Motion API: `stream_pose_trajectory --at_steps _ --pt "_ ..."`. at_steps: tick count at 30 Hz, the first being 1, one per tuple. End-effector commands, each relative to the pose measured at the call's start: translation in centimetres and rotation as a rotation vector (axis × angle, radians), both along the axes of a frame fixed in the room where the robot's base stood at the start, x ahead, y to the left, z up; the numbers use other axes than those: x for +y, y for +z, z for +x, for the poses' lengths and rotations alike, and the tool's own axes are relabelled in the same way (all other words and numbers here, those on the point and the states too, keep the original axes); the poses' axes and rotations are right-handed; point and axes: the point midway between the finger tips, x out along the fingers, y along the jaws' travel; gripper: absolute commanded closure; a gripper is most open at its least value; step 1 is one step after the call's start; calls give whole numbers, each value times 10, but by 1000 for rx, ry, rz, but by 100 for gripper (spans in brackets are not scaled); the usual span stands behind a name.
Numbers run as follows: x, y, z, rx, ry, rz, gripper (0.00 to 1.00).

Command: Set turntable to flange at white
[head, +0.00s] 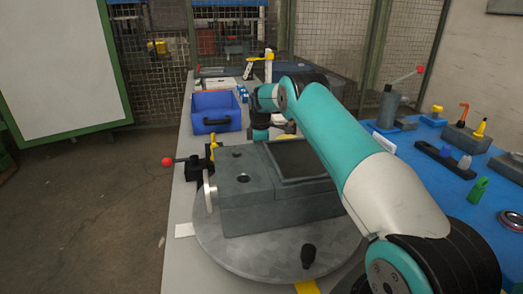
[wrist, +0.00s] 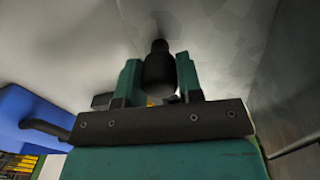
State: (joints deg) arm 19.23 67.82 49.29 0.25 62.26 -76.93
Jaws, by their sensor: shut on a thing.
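The round grey turntable (head: 235,262) lies on the grey bench and carries a dark grey housing (head: 275,210). A pale round disc, possibly the flange (head: 208,193), sits on the housing's left side. A white marker (head: 184,230) lies by the turntable's left edge and a yellow marker (head: 306,287) by its front edge. A black knob (head: 308,256) stands upright near the front rim. In the wrist view my gripper (wrist: 159,64) is shut on a black knob (wrist: 159,70) by a pale grey surface. In the head view the fingertips are hidden behind the housing.
A red-balled lever (head: 167,162) and a yellow part (head: 212,150) stand close to the housing's left. A blue bin (head: 215,112) is behind. My arm passes over the housing's right side.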

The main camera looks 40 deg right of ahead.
Motion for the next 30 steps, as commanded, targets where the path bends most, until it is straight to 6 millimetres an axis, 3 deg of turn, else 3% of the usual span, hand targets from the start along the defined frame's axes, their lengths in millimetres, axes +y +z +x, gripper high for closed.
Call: stream_pose_trajectory --at_steps 1,2,4,5,13,17,23,30 --pt "0 1 -1 1 1 0 100" --pt "-1 1 -1 1 0 0 60" --pt "-1 0 -1 2 0 0 44" --pt "-1 0 -1 2 0 0 41" --pt "-1 1 -1 2 0 1 41" --pt "-1 10 0 0 0 0 41" --pt "-1 50 0 -3 -1 -1 41" --pt "0 113 -1 -3 -1 -1 41"
